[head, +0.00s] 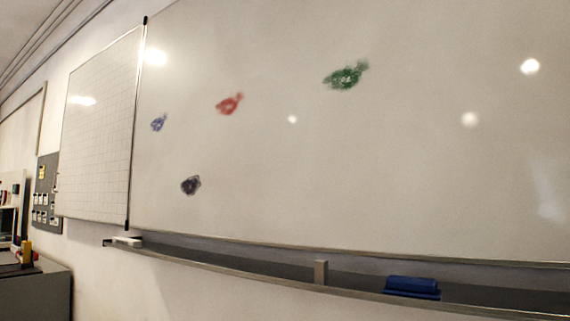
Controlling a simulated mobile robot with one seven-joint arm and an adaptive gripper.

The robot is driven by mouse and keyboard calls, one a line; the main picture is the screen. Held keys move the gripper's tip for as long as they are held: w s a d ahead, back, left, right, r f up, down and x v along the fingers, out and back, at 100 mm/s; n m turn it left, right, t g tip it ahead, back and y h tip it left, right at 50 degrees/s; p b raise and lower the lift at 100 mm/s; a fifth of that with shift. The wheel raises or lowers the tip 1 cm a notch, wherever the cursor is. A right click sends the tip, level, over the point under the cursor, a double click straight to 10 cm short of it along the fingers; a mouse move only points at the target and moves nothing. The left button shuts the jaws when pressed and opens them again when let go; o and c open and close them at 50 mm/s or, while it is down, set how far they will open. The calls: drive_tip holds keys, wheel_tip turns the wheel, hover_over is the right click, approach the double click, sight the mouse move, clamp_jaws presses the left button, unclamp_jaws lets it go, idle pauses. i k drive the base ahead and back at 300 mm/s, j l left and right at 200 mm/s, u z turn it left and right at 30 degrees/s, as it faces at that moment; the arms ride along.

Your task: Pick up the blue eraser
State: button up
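The blue eraser (412,287) lies on the tray ledge (240,264) under the large whiteboard, right of centre at the bottom of the head view. Its long side runs along the ledge, and nothing covers it. My gripper is not in this view, so its place relative to the eraser and whether it is open do not show.
A grey upright block (321,272) stands at the ledge left of the eraser. A small white object (127,241) lies at the ledge's left end. The whiteboard (420,180) rises behind, with coloured scribbles. A dark cabinet (40,294) stands at far left.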

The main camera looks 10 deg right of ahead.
sight(411, 287)
drive_tip(key=i+j+z, duration=0.15)
drive_tip(key=j+z, duration=0.15)
drive_tip(key=z, duration=0.15)
drive_tip(key=i+j+z, duration=0.15)
drive_tip(key=j+z, duration=0.15)
drive_tip(key=z, duration=0.15)
drive_tip(key=j+z, duration=0.45)
drive_tip(key=i, duration=0.55)
